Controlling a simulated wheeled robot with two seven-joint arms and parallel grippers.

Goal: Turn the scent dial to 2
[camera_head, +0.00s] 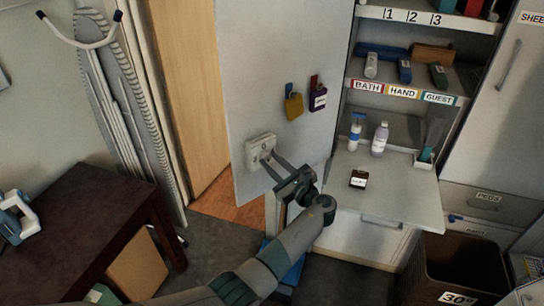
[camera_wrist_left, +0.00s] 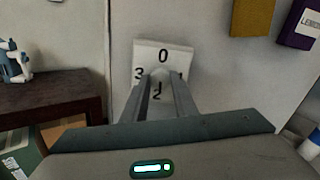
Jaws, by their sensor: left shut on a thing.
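The scent dial is a white square plate (camera_head: 254,150) on the grey open door panel. In the left wrist view the plate (camera_wrist_left: 150,48) shows a 0 at the top, a 3 at the left and a 2 at the bottom, partly covered. My left gripper (camera_head: 270,162) reaches up from below and its fingers meet the middle of the plate. In the left wrist view the fingers (camera_wrist_left: 163,78) are close together on the dial's knob. The fingers hide most of the knob and its pointer, so I cannot tell its setting. My right gripper is out of view.
A yellow tag (camera_head: 294,106) and a purple tag (camera_head: 318,97) hang on the panel right of the dial. A fold-down shelf (camera_head: 400,190) holds bottles and a small dark labelled item (camera_head: 358,179). A dark table (camera_head: 75,230) stands at the left.

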